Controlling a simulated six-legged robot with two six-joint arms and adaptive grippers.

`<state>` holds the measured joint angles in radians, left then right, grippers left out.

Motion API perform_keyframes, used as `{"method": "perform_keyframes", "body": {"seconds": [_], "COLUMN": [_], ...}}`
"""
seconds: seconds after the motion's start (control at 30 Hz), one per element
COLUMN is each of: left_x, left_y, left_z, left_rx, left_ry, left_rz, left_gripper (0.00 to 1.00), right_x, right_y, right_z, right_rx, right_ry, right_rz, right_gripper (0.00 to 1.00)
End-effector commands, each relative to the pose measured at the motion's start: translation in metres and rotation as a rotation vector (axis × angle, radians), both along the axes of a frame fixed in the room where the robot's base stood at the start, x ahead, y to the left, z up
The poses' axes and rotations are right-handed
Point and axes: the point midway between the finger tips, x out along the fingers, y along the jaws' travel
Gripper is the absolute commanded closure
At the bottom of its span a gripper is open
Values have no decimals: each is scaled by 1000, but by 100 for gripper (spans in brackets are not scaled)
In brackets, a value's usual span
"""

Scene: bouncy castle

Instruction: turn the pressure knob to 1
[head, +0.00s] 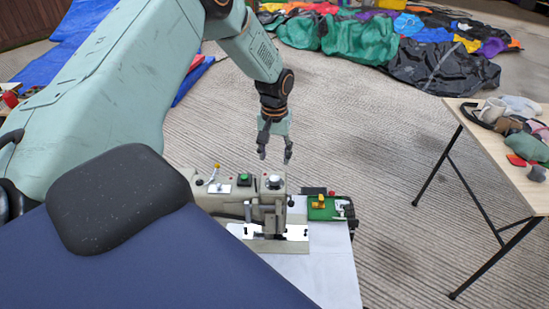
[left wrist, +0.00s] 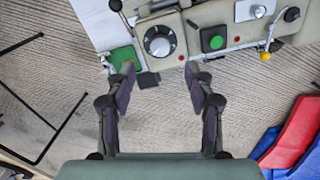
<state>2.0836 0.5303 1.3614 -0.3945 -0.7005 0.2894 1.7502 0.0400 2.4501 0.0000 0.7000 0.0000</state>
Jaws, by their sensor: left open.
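The pressure knob (head: 274,181) is a round pale knob on top of the grey-beige machine (head: 262,208). In the left wrist view the knob (left wrist: 160,42) shows a silver centre in a dark ring; its numbers are too small to read. My left gripper (head: 275,156) is open and empty, pointing down above the knob and apart from it. In the left wrist view my left gripper's fingers (left wrist: 159,72) are spread, with the knob beyond the tips, about centred between them. My right gripper is not in view.
A green button (head: 244,179) and a small yellow-tipped lever (head: 216,169) stand left of the knob. A green tray (head: 320,213) with small parts lies to the right. A cluttered side table (head: 515,170) stands farther right. Open floor lies between.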

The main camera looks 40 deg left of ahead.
Motion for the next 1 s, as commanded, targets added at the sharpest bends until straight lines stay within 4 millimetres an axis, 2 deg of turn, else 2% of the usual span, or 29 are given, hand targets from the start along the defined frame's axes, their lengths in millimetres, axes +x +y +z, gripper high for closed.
{"method": "perform_keyframes", "body": {"seconds": [0.1, 0.3, 1.0], "left_x": [0, -1, 0], "left_y": [0, 0, 0], "left_z": [18, 31, 32], "left_rx": [-2, 0, 0], "left_ry": [-1, 1, 1], "left_rz": [0, 0, 0], "left_gripper": [46, 46, 46], "right_x": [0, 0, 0], "right_y": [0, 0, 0], "right_z": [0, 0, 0], "right_rx": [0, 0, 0], "right_ry": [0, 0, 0], "right_rz": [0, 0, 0], "right_gripper": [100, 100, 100]}}
